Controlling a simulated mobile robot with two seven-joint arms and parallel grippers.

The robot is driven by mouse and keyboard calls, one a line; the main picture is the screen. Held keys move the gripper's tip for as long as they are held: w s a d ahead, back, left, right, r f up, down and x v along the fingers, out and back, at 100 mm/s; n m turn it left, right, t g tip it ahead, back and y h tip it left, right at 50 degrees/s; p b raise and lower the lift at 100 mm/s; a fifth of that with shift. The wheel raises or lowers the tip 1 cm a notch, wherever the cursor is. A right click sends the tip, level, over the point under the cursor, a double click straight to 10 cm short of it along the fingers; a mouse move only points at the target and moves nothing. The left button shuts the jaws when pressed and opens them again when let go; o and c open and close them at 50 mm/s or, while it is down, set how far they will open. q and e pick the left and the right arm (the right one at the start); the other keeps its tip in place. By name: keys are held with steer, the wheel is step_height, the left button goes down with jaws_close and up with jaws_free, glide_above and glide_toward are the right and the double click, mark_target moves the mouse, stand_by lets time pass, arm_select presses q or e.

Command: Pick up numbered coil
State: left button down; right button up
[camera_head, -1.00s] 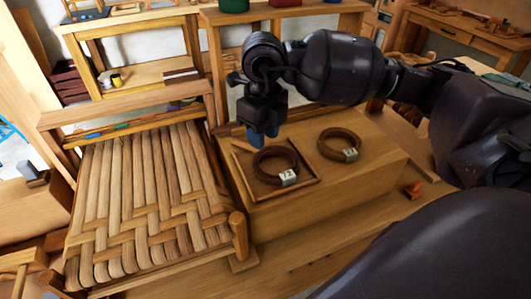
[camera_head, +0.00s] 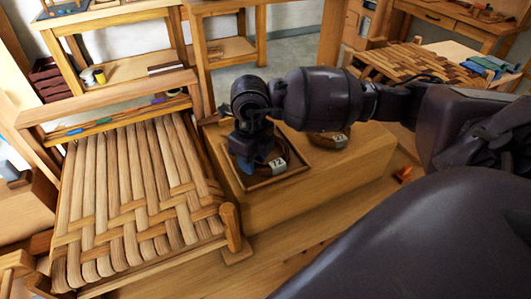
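A brown coil with a white tag reading about 12 (camera_head: 277,163) lies in a shallow square wooden tray (camera_head: 283,180) on a wooden block. My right gripper (camera_head: 246,164) is over the left side of this coil, its blue fingertips low against or just beside the ring. The gripper body hides much of the coil, and I cannot tell whether the fingers are open or closed on it. A second tagged coil (camera_head: 330,139) lies on the block to the right, partly hidden behind my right arm. My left gripper does not show.
A woven bark seat frame (camera_head: 140,200) stands left of the block (camera_head: 330,175). A small orange piece (camera_head: 404,173) lies right of the block. Shelves (camera_head: 130,70) stand behind, and another woven seat (camera_head: 420,62) is at the back right.

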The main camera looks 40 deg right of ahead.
steer(key=shift+f, duration=0.15)
jaws_close()
